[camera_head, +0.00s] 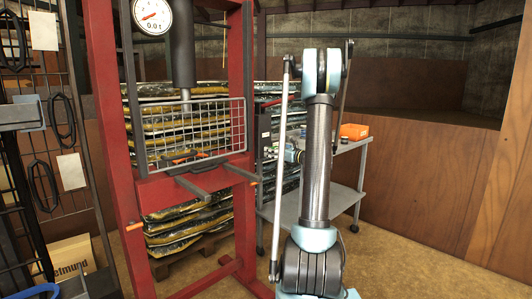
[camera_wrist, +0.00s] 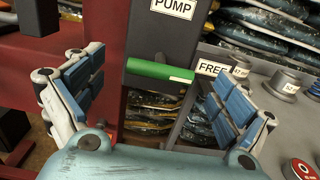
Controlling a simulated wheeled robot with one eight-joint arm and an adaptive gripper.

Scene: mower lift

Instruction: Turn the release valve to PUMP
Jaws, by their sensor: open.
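The release valve's green lever (camera_wrist: 160,71) shows in the wrist view on a dark grey block. It lies nearly level, tilted slightly down to the right, and its white-marked right end points toward the FREE label (camera_wrist: 213,68). The PUMP label (camera_wrist: 174,8) is above the lever at the top edge. My gripper (camera_wrist: 160,82) is open, with one blue-padded finger left of the lever and one to its right. The lever appears between the fingers, with no contact visible. In the head view my arm covers the gripper and the valve cannot be made out.
A red press frame (camera_head: 112,150) with a mesh guard (camera_head: 196,137) and a gauge (camera_head: 152,15) stands left of my arm. A grey cart (camera_head: 345,197) carries an orange item (camera_head: 354,131).

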